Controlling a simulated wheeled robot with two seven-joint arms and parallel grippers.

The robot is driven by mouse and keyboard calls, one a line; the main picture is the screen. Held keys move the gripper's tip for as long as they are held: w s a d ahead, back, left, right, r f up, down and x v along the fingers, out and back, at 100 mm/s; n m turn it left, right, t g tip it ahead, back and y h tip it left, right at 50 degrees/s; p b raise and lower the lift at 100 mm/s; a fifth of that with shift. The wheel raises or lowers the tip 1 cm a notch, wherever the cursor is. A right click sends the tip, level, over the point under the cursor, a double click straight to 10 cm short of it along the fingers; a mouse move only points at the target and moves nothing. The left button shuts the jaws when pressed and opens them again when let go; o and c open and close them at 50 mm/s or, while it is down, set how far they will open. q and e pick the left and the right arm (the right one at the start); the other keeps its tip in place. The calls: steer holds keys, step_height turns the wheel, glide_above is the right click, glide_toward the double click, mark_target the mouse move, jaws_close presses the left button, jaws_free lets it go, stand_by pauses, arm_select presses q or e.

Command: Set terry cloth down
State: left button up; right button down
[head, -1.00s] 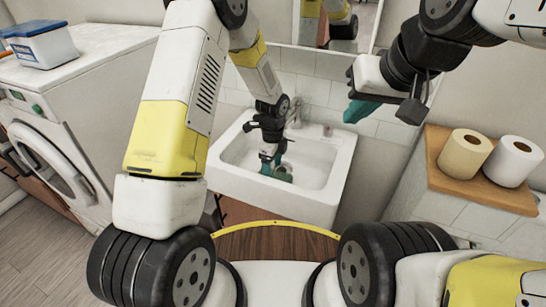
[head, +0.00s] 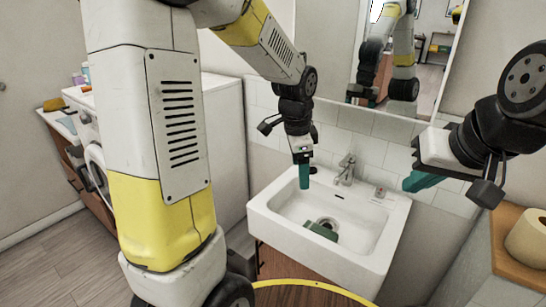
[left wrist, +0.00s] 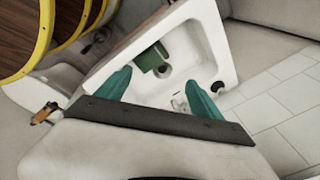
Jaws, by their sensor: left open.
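The terry cloth (head: 321,231) looks like a small dark green folded piece lying in the sink basin beside the drain. It also shows in the left wrist view (left wrist: 153,58), ahead of the fingertips. My left gripper (head: 304,176) is open and empty above the back left part of the basin, apart from the cloth. Its two teal fingers stand wide apart in the left wrist view (left wrist: 158,90). My right gripper (head: 422,181) hangs at the right, near the tiled wall. Its teal fingers overlap from this side, so their opening is unclear.
The white sink (head: 376,246) has a metal faucet (head: 345,170) at its back, close to my left gripper. A mirror (head: 335,62) hangs above the tiles. A wooden shelf with a paper roll (head: 528,240) is at the right. A washing machine (head: 96,165) stands at the left.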

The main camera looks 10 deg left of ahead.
arm_select(q)
steer(key=s+a+r+n+t, duration=0.2)
steer(key=s+r+n, duration=0.3)
steer(key=s, duration=0.3)
steer(key=s+a+r+n+t+h, duration=0.1)
steer(key=s+a+r+n+t, duration=0.1)
steer(key=s+a+r+n, duration=0.2)
steer(key=s+r+n, duration=0.2)
steer(key=s+n, duration=0.2)
steer(key=s, duration=0.1)
steer(key=shift+s+a+r, duration=0.15)
steer(key=shift+a+r, duration=0.05)
steer(key=shift+r, duration=0.1)
